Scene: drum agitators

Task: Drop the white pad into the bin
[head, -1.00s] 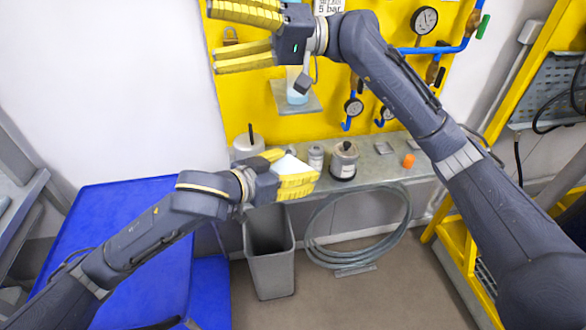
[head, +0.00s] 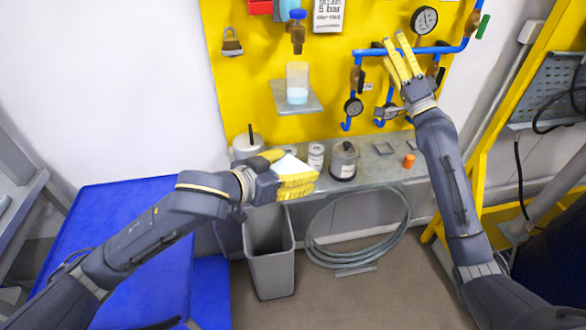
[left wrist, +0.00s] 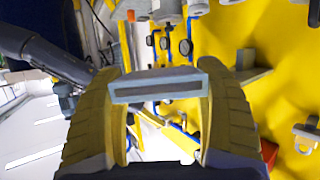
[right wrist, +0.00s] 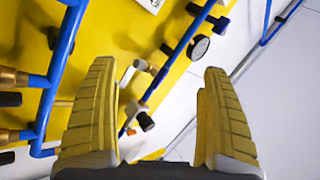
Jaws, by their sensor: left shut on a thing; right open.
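The white pad (head: 288,163) is held between the yellow fingers of my left gripper (head: 287,173), which is shut on it. In the left wrist view, a pale block with a dark strip (left wrist: 158,88) spans the space between the fingers. The grey bin (head: 271,274) stands open on the floor, below and slightly left of the left gripper in the head view. The inside of the bin looks empty where it shows. My right gripper (head: 400,60) is open and empty, in front of the blue pipes; its spread fingers (right wrist: 160,115) show in the right wrist view.
A grey shelf (head: 384,172) behind the left gripper carries a dark-lidded jar (head: 343,162), a small can (head: 316,157) and an orange cap (head: 409,160). A coiled hose (head: 359,257) hangs right of the bin. A blue bench (head: 95,225) is at the left.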

